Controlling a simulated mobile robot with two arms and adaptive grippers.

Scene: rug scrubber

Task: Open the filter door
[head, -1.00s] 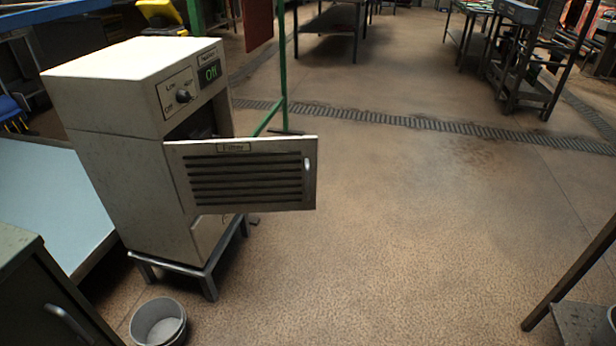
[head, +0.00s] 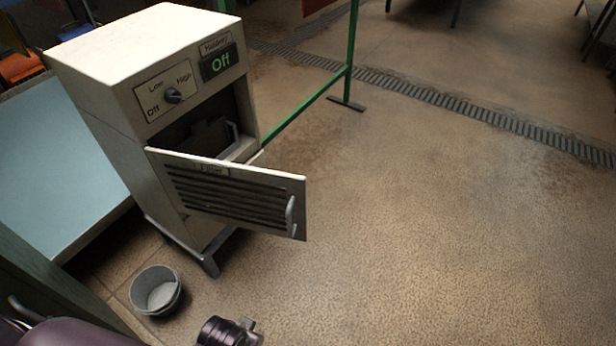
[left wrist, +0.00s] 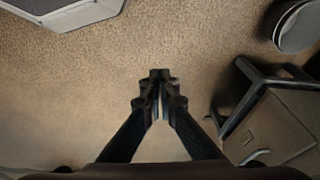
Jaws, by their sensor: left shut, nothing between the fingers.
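The pale machine (head: 105,135) stands at the left in the head view. Its filter door (head: 225,190), with dark slats and a light handle (head: 290,216), is swung outward. The dark opening (head: 205,135) behind it shows. My left gripper (left wrist: 160,76) is shut and empty in the left wrist view, with bare floor beneath it. The machine's dark stand (left wrist: 240,95) lies to its right there, apart from the fingers. In the head view only dark parts of my arm show at the bottom left. My right gripper is not in view.
A grey bucket (head: 156,291) stands on the floor before the machine; it also shows in the left wrist view (left wrist: 298,24). A green frame (head: 330,85) stands behind the machine. A pale blue surface (head: 55,170) lies to its left. The floor to the right is clear.

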